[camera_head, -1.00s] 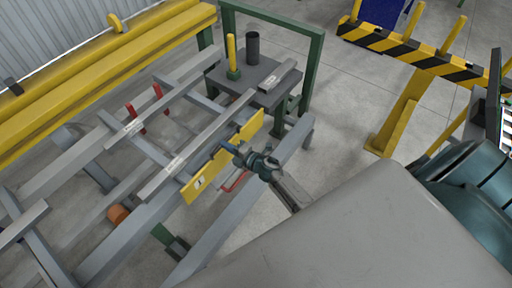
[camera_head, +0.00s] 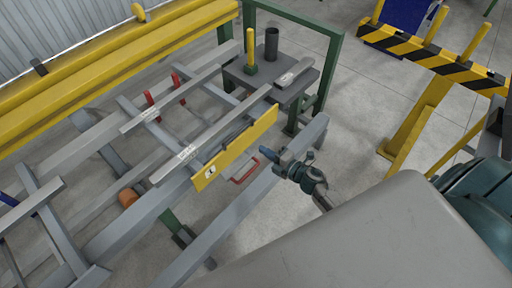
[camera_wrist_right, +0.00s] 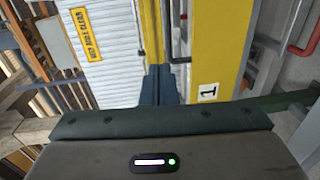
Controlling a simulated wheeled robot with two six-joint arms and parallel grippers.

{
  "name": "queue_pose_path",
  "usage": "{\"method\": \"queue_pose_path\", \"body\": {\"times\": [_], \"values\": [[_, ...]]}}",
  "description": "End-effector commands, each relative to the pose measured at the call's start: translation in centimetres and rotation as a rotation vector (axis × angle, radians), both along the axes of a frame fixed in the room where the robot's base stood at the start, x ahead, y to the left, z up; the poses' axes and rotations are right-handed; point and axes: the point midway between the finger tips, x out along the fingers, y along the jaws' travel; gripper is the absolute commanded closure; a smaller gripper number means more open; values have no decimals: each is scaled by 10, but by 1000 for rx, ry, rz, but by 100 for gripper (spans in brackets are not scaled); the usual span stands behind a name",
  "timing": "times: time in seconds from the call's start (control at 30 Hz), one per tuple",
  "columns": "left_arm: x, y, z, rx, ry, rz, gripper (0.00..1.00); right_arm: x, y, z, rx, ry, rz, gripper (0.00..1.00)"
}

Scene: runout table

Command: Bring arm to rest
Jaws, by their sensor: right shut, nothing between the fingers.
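My right arm reaches in from the lower right of the head view. Its gripper (camera_head: 266,153) is shut and empty, just right of the yellow plate (camera_head: 236,149) marked 1, with a small gap showing in the picture. In the right wrist view the dark fingers (camera_wrist_right: 159,86) are together with nothing between them, and the yellow plate (camera_wrist_right: 207,60) with its number label stands behind and to the right. My left gripper is not in view.
The grey runout table frame (camera_head: 135,235) fills the left, with a red handle (camera_head: 245,172) near the plate. A green frame (camera_head: 332,65) stands behind. A yellow and black barrier (camera_head: 440,62) is at upper right. Bare floor lies between them.

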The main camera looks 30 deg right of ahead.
Motion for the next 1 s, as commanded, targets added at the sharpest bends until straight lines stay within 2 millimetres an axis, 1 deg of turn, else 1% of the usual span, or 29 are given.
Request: {"method": "queue_pose_path", "body": {"times": [0.03, 0.13, 0.4, 0.47, 0.53, 0.57, 0.67, 0.7, 0.77, 0.8, 0.87, 0.9, 0.97, 1.0], "values": [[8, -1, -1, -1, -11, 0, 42, -5, -2, 0, -1, 1, 1, 100], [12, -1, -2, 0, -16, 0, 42, -10, -3, 2, -1, 0, 1, 100], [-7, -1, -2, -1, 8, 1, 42, -12, -5, 2, 1, 2, 0, 100], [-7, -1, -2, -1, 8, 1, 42, -13, -6, -3, 15, 16, -12, 100], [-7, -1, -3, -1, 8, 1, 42, -17, -12, -21, 55, 60, -50, 100], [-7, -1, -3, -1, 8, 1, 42, -20, -15, -32, 82, 89, -75, 100], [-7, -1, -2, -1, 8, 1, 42, -39, -32, -85, 206, 228, -201, 100], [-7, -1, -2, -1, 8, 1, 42, -51, -39, -112, 263, 295, -265, 100], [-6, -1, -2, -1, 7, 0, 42, -73, -49, -152, 351, 398, -368, 100], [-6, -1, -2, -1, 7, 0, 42, -89, -54, -177, 406, 464, -437, 100], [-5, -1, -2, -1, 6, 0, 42, -117, -60, -214, 484, 561, -540, 100], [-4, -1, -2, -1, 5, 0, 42, -137, -63, -237, 530, 624, -609, 100], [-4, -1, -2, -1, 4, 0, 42, -170, -65, -270, 597, 716, -714, 100], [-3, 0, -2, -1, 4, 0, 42, -194, -66, -290, 640, 775, -784, 100]]}}
